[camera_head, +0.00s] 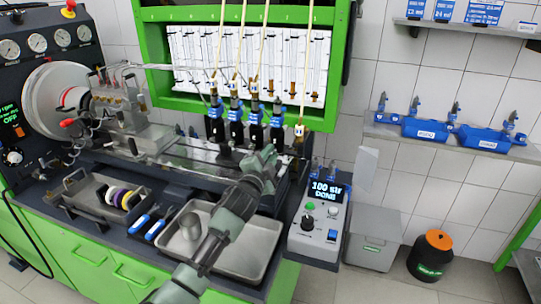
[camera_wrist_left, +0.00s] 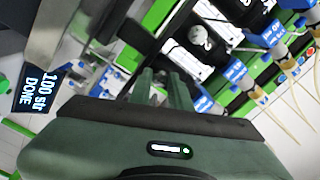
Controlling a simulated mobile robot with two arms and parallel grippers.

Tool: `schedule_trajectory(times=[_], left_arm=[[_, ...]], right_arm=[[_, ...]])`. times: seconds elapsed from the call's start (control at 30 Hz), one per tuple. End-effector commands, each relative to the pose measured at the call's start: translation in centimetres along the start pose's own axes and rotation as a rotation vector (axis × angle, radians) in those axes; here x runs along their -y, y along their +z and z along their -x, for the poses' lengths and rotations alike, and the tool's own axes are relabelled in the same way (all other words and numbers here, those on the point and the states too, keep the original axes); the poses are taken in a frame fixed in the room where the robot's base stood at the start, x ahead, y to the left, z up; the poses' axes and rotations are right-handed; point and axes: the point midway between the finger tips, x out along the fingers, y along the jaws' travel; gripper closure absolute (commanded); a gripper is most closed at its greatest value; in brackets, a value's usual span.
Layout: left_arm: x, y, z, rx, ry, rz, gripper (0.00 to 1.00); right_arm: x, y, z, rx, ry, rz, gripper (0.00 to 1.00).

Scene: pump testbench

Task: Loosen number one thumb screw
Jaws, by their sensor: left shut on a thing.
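My left gripper (camera_head: 268,154) reaches over the test bench from the front, its tips by the foot of the rightmost blue-topped black injector (camera_head: 277,122). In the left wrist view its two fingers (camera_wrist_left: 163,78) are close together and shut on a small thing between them. I take it to be a thumb screw, but the fingers hide it, and I cannot read its number. Several injectors stand upright in a row along the rail (camera_head: 190,150); some also show at the upper right of the left wrist view. My right gripper is not in view.
A metal tray (camera_head: 262,245) with a grey cup (camera_head: 190,222) lies in front of the rail. A control box (camera_head: 320,215) reading "100 str DONE" stands to the right. A green frame (camera_head: 330,75) with glass tubes rises behind.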

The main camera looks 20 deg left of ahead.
Motion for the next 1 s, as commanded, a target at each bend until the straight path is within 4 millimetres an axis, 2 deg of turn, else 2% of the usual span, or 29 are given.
schedule_trajectory(times=[0.33, 0.37, 0.4, 0.43, 0.77, 0.87, 1.0], left_arm=[[-0.2, 0.1, 0.0, 0.002, 0.004, 0.004, 1.0], [-0.2, 0.1, 0.0, 0.002, 0.004, 0.004, 0.76], [-0.2, 0.1, 0.0, 0.002, 0.004, 0.004, 0.65], [-0.2, 0.1, 0.0, 0.002, 0.004, 0.004, 0.59], [-0.1, 0.1, 0.1, 0.001, 0.001, 0.003, 0.59], [-0.2, 0.1, 0.8, 0.001, 0.002, 0.002, 0.59], [-0.2, 0.1, 2.7, -0.001, 0.001, 0.002, 0.59]], right_arm=[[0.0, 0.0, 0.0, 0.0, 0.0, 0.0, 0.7], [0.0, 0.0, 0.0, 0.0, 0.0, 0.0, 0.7], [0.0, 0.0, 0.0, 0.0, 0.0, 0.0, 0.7], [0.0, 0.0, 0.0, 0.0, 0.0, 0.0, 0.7], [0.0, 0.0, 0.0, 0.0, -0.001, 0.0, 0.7], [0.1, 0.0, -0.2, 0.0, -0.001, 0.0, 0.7], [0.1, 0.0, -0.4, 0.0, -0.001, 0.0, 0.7]])
